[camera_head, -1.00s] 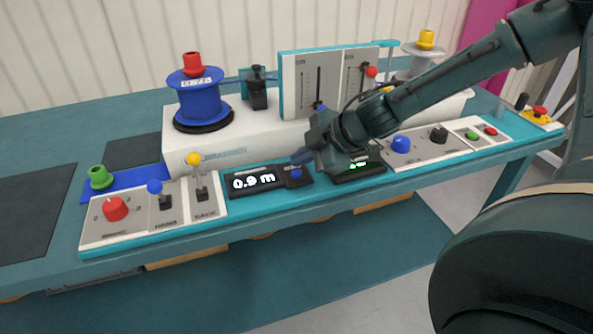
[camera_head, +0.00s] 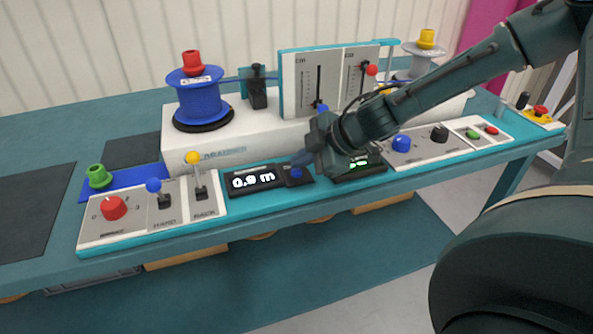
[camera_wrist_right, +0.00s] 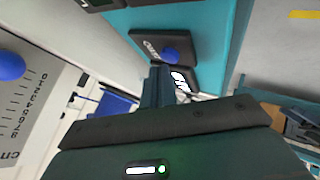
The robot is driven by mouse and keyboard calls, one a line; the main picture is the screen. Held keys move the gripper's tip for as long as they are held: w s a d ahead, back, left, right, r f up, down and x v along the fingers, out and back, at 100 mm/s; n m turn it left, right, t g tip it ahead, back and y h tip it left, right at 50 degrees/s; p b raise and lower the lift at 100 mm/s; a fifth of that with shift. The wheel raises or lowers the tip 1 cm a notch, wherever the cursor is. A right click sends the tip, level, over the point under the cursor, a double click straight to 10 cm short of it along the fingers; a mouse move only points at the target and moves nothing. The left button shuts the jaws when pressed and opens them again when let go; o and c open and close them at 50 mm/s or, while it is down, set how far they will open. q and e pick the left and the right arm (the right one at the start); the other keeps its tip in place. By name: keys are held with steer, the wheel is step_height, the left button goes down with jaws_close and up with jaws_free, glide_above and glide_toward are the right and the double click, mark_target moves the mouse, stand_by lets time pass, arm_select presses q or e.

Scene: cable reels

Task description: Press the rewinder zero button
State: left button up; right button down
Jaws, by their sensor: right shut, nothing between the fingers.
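The rewinder's dark display (camera_head: 255,180) reads 0.9 m. At its right end is a small dark plate with a round blue button (camera_head: 296,174), which also shows in the right wrist view (camera_wrist_right: 170,54). My right gripper (camera_head: 301,160) is shut and empty. Its fingertips are close to the button, just behind it in the head view. In the wrist view the closed fingers (camera_wrist_right: 157,72) overlap the edge of the button's plate beside the blue cap. I cannot tell whether they touch it. My left gripper is out of view.
A second display (camera_head: 358,164) lies right of the gripper, partly hidden by it. Levers and a red knob (camera_head: 113,208) stand at left, a blue knob (camera_head: 401,143) at right. A blue cable reel (camera_head: 198,98) and a slider panel (camera_head: 310,85) stand behind.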

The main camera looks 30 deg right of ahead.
steer(key=shift+f+b, duration=0.4)
steer(key=shift+f, duration=0.1)
stand_by(0.4)
steer(key=shift+r, duration=0.15)
steer(key=shift+r+p, duration=0.75)
steer(key=shift+p, duration=0.1)
step_height(320, 180, up, 5)
steer(key=p, duration=0.4)
steer(key=shift+p, duration=0.3)
stand_by(0.6)
